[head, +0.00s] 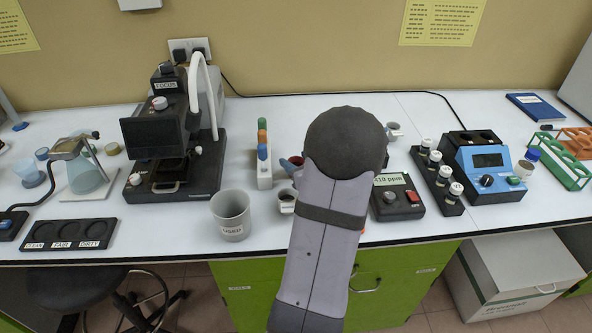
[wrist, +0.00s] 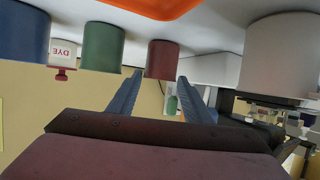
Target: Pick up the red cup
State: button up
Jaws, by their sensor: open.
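In the wrist view, which appears upside down, the dark red cup (wrist: 162,58) is in line with the gap between the fingertips of my gripper (wrist: 160,76). The fingers are apart, one on each side of the cup, with nothing held. I cannot tell whether the tips reach past its near side. In the head view, my arm covers most of this area. A bit of the red cup (head: 297,160) shows beside a blue fingertip of my gripper (head: 287,164). The rest of the cup is hidden there.
In the wrist view, a green cup (wrist: 102,48) stands beside the red one, with a DYE bottle (wrist: 62,54) and a blue cup (wrist: 22,32) farther left. In the head view, a USED beaker (head: 231,214) and a small labelled cup (head: 286,202) stand left of my arm.

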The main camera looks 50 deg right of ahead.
aim_at(293, 160)
jog(key=shift+f+p+x, duration=0.2)
jog(key=shift+x, duration=1.1)
jog(key=shift+f+p+x, duration=0.15)
jog(key=shift+f+x, duration=0.05)
jog(key=shift+x, duration=1.1)
jog(key=shift+s, duration=0.2)
jog(key=shift+c, duration=0.6)
jog(key=c, duration=0.7)
